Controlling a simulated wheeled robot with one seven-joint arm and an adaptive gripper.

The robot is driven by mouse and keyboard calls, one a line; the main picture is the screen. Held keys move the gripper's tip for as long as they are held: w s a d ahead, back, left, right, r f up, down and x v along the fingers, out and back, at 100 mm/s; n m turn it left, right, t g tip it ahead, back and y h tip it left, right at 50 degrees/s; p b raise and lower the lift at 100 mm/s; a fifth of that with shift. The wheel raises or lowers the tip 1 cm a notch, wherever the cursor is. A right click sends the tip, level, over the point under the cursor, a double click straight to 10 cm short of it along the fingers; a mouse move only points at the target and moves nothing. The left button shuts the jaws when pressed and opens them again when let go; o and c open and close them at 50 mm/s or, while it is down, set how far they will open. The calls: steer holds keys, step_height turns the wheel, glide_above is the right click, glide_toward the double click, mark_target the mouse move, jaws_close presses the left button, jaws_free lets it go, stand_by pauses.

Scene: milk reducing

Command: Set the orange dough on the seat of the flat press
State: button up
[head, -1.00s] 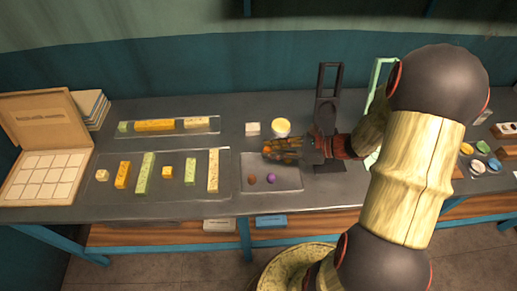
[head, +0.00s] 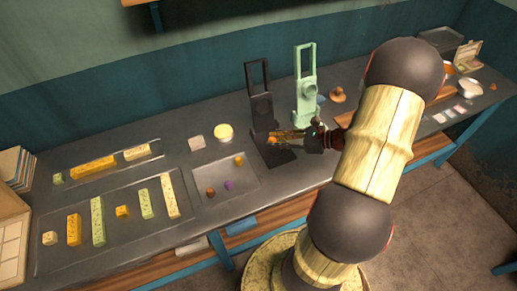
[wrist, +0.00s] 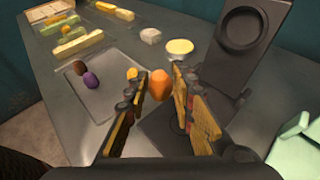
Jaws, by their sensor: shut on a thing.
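The orange dough (wrist: 160,86) is a small rounded lump held between the fingertips of my gripper (wrist: 157,82) in the wrist view. The frames do not clearly show which is the flat press.
A shallow tray (head: 213,206) left of the black press holds brown (head: 211,191), purple (head: 229,185) and yellow-orange (head: 239,161) lumps. A pale block (head: 196,143) and a yellow round container (head: 223,132) stand behind it. Coloured bars lie in trays farther left.

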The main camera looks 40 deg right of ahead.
steer(key=w+d+h, duration=0.1)
steer(key=d, duration=0.2)
steer(key=b, duration=0.4)
glide_above(280, 152)
steer(key=shift+m+t, duration=0.3)
steer(key=shift+m, duration=0.1)
step_height(280, 152, down, 5)
steer(key=shift+w+f, duration=0.1)
steer(key=shift+f+b, duration=0.55)
steer(key=shift+f, duration=0.35)
steer(key=shift+f, duration=0.35)
stand_by(0.7)
steer(key=o, duration=1)
steer(key=shift+o, duration=0.2)
steer(key=v, duration=1.2)
steer(key=shift+a, duration=0.1)
